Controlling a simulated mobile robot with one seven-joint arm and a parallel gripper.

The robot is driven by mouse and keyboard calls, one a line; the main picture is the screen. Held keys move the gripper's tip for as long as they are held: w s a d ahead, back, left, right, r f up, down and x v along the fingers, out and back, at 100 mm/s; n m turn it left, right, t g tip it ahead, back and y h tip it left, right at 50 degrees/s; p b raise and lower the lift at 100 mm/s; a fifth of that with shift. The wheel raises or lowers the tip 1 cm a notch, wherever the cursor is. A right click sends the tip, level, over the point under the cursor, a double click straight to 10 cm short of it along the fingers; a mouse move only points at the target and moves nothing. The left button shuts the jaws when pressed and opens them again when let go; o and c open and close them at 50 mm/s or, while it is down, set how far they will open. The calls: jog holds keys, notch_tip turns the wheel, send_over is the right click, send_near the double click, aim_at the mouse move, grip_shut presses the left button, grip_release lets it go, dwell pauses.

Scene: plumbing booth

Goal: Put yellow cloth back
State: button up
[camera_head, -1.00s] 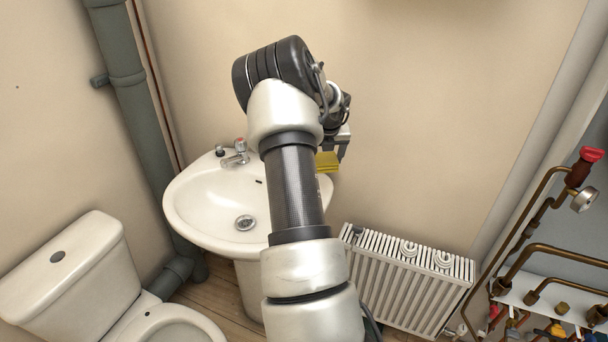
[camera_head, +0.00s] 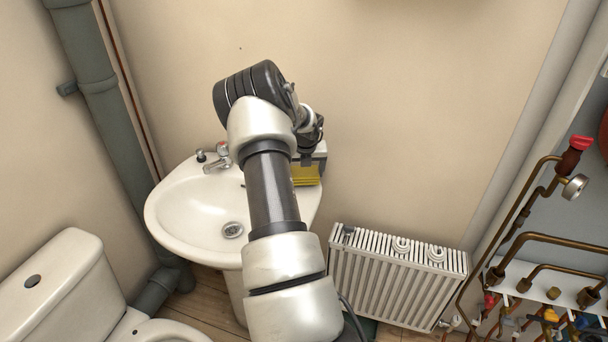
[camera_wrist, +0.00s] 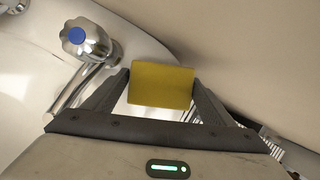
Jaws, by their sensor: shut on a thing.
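The yellow cloth (camera_wrist: 161,84) is a folded, flat-looking rectangle between the two fingers of my gripper (camera_wrist: 160,95) in the wrist view. My gripper is shut on it. In the head view the yellow cloth (camera_head: 306,174) shows at the right rim of the white sink (camera_head: 180,207), just right of my arm. My gripper (camera_head: 310,160) is partly hidden there behind my arm. I cannot tell whether the cloth touches the sink rim.
The sink's tap (camera_wrist: 84,50) with a blue-marked handle is close left of my gripper. The wall is close behind. A white radiator (camera_head: 395,275) stands below right, copper pipes (camera_head: 530,240) further right, a toilet (camera_head: 70,285) at lower left.

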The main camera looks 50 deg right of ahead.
jog(key=shift+f, duration=0.45)
jog(key=shift+f, duration=0.2)
jog(key=o, duration=1)
jog(key=shift+r, duration=0.1)
